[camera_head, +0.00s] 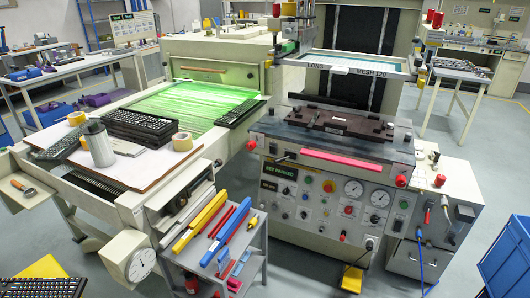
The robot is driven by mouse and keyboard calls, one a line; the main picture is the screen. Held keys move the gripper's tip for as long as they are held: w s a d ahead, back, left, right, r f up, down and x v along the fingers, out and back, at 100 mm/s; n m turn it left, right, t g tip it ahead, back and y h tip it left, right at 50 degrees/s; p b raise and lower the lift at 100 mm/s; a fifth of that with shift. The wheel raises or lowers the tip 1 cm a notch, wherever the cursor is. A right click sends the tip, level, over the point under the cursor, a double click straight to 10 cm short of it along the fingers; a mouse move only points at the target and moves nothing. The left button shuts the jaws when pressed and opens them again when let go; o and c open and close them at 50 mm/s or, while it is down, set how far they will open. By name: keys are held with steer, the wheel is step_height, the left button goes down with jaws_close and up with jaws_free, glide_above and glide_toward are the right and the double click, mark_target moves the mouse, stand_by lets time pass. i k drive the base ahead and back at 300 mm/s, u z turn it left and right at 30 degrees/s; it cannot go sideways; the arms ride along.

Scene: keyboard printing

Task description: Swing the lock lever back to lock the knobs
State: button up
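The printing machine stands at centre right, with a control panel (330,205) of buttons and gauges. Red knobs sit at the top left (276,10) and top right (437,18) of its screen frame (352,70). More red knobs show at the bed's left corner (251,145), right front corner (401,181) and on the side cabinet (440,180). A small red-gripped lever (427,215) stands on the cabinet front. I cannot tell which part is the lock lever or how it is set. My gripper is not in view.
A dark fixture plate (340,124) lies on the machine bed. A conveyor dryer with a green-lit belt (185,105) stands left. A tool cart (228,255) stands before the machine, and a blue crate (508,255) at the right edge. Grey floor is open at right.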

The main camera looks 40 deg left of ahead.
mark_target(280, 159)
steer(key=u, duration=0.45)
steer(key=i, duration=0.6)
steer(key=u, duration=0.8)
steer(key=i, duration=0.65)
steer(key=u, duration=0.35)
